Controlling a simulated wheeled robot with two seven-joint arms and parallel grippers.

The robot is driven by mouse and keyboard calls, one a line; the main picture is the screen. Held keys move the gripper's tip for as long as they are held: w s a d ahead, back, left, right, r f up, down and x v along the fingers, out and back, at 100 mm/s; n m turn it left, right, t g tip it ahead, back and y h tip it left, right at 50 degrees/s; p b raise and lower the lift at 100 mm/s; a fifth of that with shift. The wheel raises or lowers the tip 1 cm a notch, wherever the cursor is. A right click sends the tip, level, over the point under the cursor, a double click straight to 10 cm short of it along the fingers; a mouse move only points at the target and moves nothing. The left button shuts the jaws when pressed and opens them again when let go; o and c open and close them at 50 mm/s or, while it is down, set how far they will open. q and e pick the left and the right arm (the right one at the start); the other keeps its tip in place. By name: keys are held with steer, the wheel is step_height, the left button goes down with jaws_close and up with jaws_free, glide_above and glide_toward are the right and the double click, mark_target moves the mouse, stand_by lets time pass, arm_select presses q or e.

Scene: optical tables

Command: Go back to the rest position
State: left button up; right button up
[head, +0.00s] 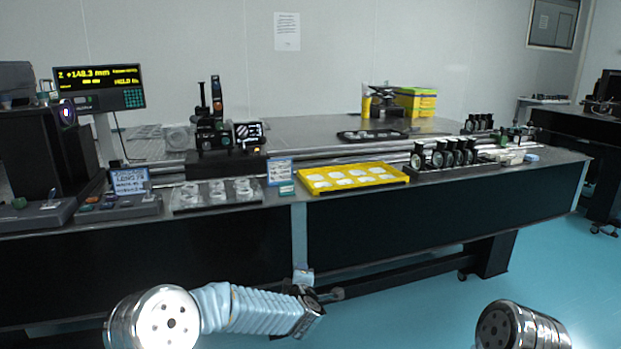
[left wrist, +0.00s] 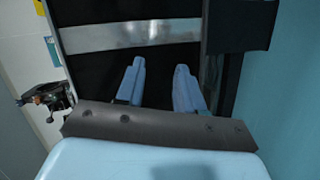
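My left arm comes in from the lower left in the head view. Its gripper (head: 330,294) hangs in front of the optical table (head: 420,215), below the tabletop and apart from it. In the left wrist view the two blue fingers of the left gripper (left wrist: 160,72) stand apart with nothing between them. Only a rounded metal link of my right arm shows at the bottom right of the head view. The right gripper is out of view.
The table's front edge carries a yellow tray (head: 392,176) of round white pieces, a clear tray (head: 185,202) and a row of black optic mounts (head: 455,152). A display (head: 99,77) stands at the left. Blue floor (head: 560,255) is clear at the right.

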arm_select(q)
steer(key=s+a+f+m+g+h, duration=0.2)
steer(key=s+f+m+g, duration=0.15)
steer(key=s+f, duration=0.6)
steer(key=s+a+f+m+g+h, duration=0.1)
steer(key=s+a+f+m+g, duration=0.15)
steer(key=s+f+m, duration=0.65)
steer(key=s+a+f+m+g+h, duration=0.1)
steer(key=s+f+g, duration=0.3)
steer(key=s, duration=0.8)
steer(key=s+a+f+m+g+h, duration=0.1)
steer(key=s+f+g, duration=0.3)
steer(key=s+f, duration=0.4)
steer(key=s+a, duration=0.1)
steer(key=s, duration=0.3)
steer(key=shift+s+a, duration=0.25)
